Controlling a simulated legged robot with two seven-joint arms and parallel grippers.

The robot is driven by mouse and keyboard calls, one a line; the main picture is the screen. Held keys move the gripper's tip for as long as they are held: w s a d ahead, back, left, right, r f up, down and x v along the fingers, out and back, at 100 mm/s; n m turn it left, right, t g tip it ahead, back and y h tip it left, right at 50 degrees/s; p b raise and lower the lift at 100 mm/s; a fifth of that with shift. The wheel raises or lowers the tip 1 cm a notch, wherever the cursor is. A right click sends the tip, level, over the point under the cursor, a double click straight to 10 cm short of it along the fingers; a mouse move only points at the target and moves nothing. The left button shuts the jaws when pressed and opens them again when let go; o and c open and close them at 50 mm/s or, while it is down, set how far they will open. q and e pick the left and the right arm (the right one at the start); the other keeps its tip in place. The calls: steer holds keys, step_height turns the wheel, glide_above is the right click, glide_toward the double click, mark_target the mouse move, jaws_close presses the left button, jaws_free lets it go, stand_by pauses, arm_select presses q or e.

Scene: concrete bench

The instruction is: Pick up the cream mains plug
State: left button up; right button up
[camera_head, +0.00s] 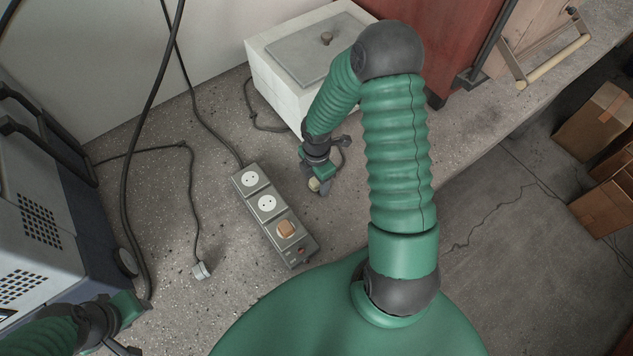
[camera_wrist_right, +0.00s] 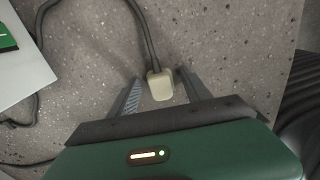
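The cream mains plug (camera_head: 314,184) lies on the concrete bench at the end of a dark cord, just right of the power strip. In the right wrist view the plug (camera_wrist_right: 160,86) sits between the two fingers of my right gripper (camera_wrist_right: 162,92), with a gap on each side. My right gripper (camera_head: 321,184) is open around it; in the head view its fingers partly hide the plug. My left gripper (camera_head: 132,325) is at the bottom left, partly cut off by the frame edge; its opening is unclear.
A white box (camera_head: 283,97) stands behind; a grey-blue machine (camera_head: 50,225) stands at left. The bench edge is at right.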

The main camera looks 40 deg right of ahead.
steer(key=shift+a+r, duration=0.1)
steer(key=shift+a, duration=0.15)
steer(key=c, duration=0.7)
arm_select(q)
steer(key=shift+a, duration=0.1)
arm_select(e)
steer(key=shift+d, duration=0.2)
jaws_close()
